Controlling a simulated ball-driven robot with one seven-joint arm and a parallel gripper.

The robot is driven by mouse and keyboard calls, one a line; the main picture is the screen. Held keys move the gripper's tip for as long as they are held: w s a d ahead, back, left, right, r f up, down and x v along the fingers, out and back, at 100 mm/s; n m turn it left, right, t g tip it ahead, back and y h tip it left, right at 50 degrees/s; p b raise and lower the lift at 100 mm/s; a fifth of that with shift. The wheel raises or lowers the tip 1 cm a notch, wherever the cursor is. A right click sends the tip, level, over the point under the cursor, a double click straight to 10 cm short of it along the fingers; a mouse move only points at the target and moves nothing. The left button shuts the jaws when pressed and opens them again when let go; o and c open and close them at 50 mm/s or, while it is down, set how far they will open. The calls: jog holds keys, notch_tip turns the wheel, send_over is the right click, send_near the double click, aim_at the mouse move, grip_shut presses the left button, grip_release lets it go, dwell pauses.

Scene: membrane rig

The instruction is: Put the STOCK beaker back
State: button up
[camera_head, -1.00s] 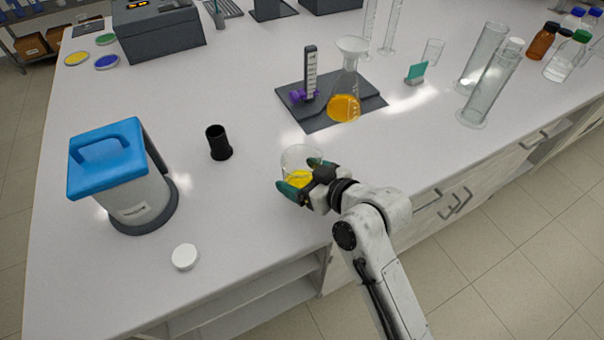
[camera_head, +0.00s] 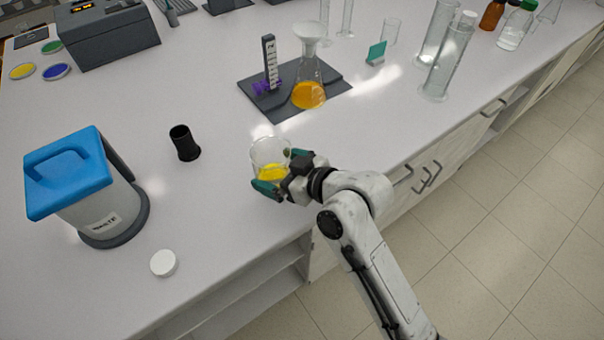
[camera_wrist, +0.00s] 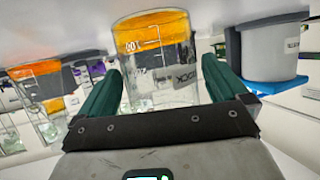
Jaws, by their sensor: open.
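The beaker (camera_head: 268,152) is clear glass with yellow liquid and stands near the front edge of the bench. In the wrist view the beaker (camera_wrist: 150,65) appears upside down, its liquid looks orange, and part of a dark label seems to read STOCK. My gripper (camera_head: 277,170) is open, with one green finger on each side of the beaker. The same gripper (camera_wrist: 160,90) shows in the wrist view with the beaker between its fingers. Whether either finger touches the glass I cannot tell. My wrist hides part of the beaker's right side in the head view.
Behind the beaker, a flask (camera_head: 309,92) with orange liquid and a funnel stands on a dark mat (camera_head: 335,87). A black cup (camera_head: 185,143), a blue-topped device (camera_head: 70,175) and a white lid (camera_head: 163,263) are to the left. Glass cylinders (camera_head: 445,60) stand right. Bench around the beaker is clear.

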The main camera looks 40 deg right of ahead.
jog(key=b+v, duration=0.1)
jog(key=v, duration=0.9)
